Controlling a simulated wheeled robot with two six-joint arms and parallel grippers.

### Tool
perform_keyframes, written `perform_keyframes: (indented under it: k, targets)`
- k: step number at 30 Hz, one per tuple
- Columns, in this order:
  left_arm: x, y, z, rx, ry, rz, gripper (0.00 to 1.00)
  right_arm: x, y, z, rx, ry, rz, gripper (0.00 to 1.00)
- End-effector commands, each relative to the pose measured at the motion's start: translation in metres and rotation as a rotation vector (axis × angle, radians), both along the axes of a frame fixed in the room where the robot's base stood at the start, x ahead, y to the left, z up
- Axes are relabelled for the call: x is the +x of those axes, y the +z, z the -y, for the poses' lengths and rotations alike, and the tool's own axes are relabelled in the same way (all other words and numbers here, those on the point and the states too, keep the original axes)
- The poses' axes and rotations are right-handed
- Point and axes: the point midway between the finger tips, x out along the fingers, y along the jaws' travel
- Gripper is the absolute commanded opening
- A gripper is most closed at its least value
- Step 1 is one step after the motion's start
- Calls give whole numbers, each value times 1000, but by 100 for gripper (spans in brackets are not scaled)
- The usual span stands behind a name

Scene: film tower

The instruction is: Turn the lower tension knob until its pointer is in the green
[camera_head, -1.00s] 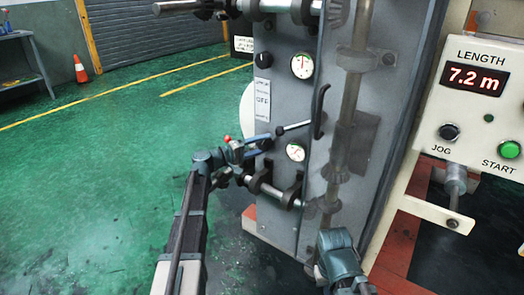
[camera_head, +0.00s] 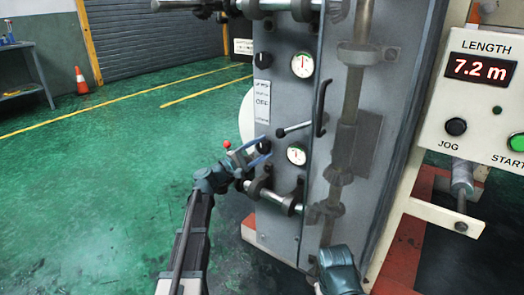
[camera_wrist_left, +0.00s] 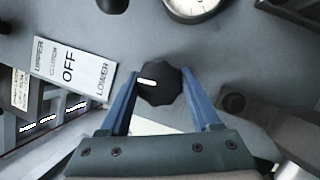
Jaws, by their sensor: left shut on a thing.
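The lower tension knob (camera_head: 264,146) is a dark knob on the grey panel, left of the lower round gauge (camera_head: 296,155). My left gripper (camera_head: 260,151) is at this knob. In the left wrist view, its blue fingers (camera_wrist_left: 160,96) are shut on the black faceted knob (camera_wrist_left: 158,78), one on each side. The knob's white mark points left. The gauge is cut off at the top of the left wrist view (camera_wrist_left: 195,8). In the head view its needle points roughly upward, but is too small to read against the green. My right gripper's fingers are not visible.
An upper knob (camera_head: 263,59) and upper gauge (camera_head: 303,65) sit above. A selector label (camera_wrist_left: 69,68) with OFF is beside the knob. A lever (camera_head: 293,130) and rollers (camera_head: 275,200) stick out close to my left gripper. Green floor at left is open.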

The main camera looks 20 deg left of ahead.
Motion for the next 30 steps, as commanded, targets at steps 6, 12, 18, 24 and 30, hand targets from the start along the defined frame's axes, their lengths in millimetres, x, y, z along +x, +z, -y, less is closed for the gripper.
perform_keyframes:
  k: [6,12,18,24,30]
  targets:
    - [1,1,-1,-13,3,-2,8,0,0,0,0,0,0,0]
    - [1,1,-2,-12,4,-2,8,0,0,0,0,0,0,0]
    - [1,1,-1,-10,3,-2,92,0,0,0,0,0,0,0]
    - [1,0,-1,-9,2,-2,92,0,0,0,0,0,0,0]
    - [-6,-3,-6,-8,4,-3,92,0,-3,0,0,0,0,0]
